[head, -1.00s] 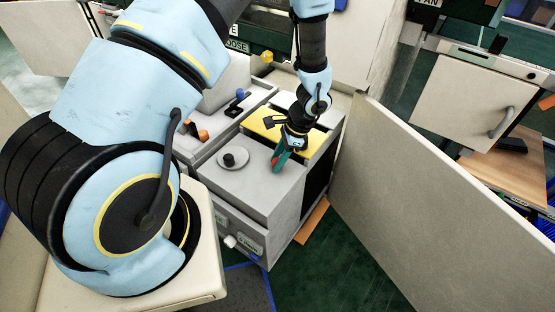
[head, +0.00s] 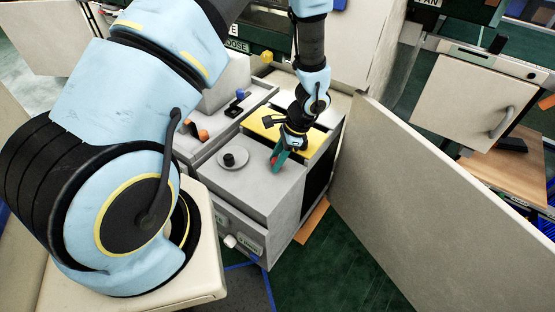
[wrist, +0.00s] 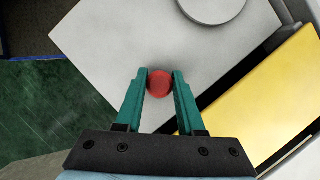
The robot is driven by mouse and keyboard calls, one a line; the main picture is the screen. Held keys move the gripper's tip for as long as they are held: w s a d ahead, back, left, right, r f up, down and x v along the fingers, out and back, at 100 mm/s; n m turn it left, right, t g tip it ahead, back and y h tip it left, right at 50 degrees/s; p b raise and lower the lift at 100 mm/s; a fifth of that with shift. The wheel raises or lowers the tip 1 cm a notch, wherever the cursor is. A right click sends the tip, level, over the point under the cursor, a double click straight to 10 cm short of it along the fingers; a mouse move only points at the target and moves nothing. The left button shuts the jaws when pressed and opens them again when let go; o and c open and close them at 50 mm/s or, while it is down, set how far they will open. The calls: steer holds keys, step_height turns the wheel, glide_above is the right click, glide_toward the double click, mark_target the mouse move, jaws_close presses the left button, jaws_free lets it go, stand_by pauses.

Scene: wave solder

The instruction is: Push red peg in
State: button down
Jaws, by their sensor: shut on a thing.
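The red peg (wrist: 160,83) shows as a round red top between the green fingers in the wrist view. My gripper (wrist: 160,80) is shut on it from both sides. In the head view my gripper (head: 277,163) is at the right part of the grey machine top (head: 255,190), beside a round disc with a black knob. Only a little red (head: 274,168) shows there by the fingers. How deep the peg sits in the surface is hidden.
The disc with a black knob (head: 229,159) is left of my gripper. A yellow panel (head: 270,124) lies behind it. Orange (head: 203,134) and blue (head: 240,94) knobs are on the left part of the machine. A pale panel (head: 440,200) stands to the right.

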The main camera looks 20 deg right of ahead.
steer(key=shift+w+a, duration=1.1)
steer(key=shift+w, duration=0.3)
steer(key=c, duration=0.5)
jaws_free()
steer(key=b+v, duration=0.2)
steer(key=v, duration=0.8)
steer(key=shift+r, duration=0.4)
steer(key=shift+s+d, duration=0.1)
steer(key=s+a+r+n+h, duration=0.1)
steer(key=a+r+n+h, duration=0.1)
steer(key=a+r+n, duration=0.6)
steer(key=s+a+r+n+t+h, duration=0.1)
steer(key=a+r+n, duration=0.7)
steer(key=a, duration=0.8)
steer(key=shift+n+h, duration=0.9)
steer(key=shift+n, duration=0.2)
